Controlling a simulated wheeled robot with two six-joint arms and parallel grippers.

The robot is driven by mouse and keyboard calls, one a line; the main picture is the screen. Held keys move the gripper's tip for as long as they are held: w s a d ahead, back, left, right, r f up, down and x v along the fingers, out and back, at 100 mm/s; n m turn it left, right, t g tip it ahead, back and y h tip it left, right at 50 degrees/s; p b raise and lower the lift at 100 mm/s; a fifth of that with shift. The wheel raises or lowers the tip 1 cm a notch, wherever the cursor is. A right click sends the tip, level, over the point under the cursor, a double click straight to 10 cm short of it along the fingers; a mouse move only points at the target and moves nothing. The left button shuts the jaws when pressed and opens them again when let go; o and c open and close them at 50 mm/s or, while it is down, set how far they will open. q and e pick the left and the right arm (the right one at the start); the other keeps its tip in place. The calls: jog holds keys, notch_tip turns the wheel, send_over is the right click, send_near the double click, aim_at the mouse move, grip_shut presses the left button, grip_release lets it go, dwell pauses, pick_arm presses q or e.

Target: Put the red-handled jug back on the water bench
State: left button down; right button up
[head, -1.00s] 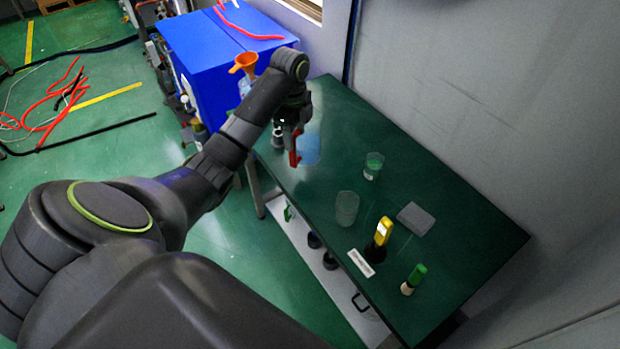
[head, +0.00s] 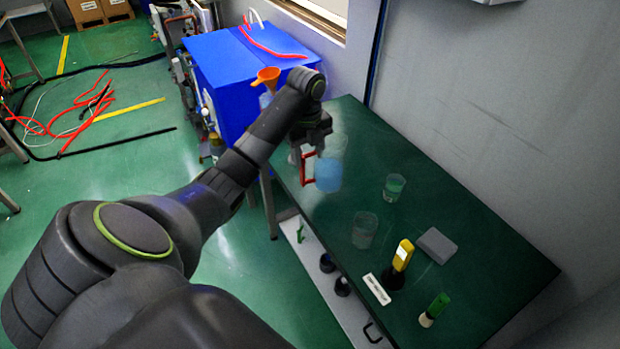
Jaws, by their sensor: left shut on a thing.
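The red-handled jug (head: 328,175) is at the far left part of the dark green bench top (head: 470,215). It has clear walls, with blue liquid in its lower part and a red handle on its left. My left gripper (head: 307,153) reaches down from above and is shut on the red handle; its fingertips are partly hidden. I cannot tell whether the jug's base touches the bench or hangs just above it. My right gripper is not in view.
On the bench stand a beaker with green contents (head: 394,187), a clear beaker (head: 364,230), a yellow-and-black device (head: 401,258), a grey block (head: 437,245) and a green-capped bottle (head: 434,310). A blue cabinet (head: 235,75) with an orange funnel (head: 267,76) is beyond.

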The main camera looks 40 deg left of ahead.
pick_arm(q)
jog(key=shift+f, duration=0.45)
jog(key=shift+f+p, duration=0.3)
jog(key=shift+f, duration=2.1)
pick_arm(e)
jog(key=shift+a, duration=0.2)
pick_arm(q)
jog(key=c, duration=0.7)
grip_release()
jog(key=shift+f, duration=0.1)
notch_tip(320, 180, up, 6)
jog(key=shift+s, duration=0.1)
notch_tip(320, 180, up, 4)
jog(key=p, duration=0.4)
jog(key=shift+r, duration=0.25)
jog(key=shift+s+a+r+p, duration=0.1)
jog(key=shift+r+p, duration=0.75)
jog(key=shift+p, duration=0.3)
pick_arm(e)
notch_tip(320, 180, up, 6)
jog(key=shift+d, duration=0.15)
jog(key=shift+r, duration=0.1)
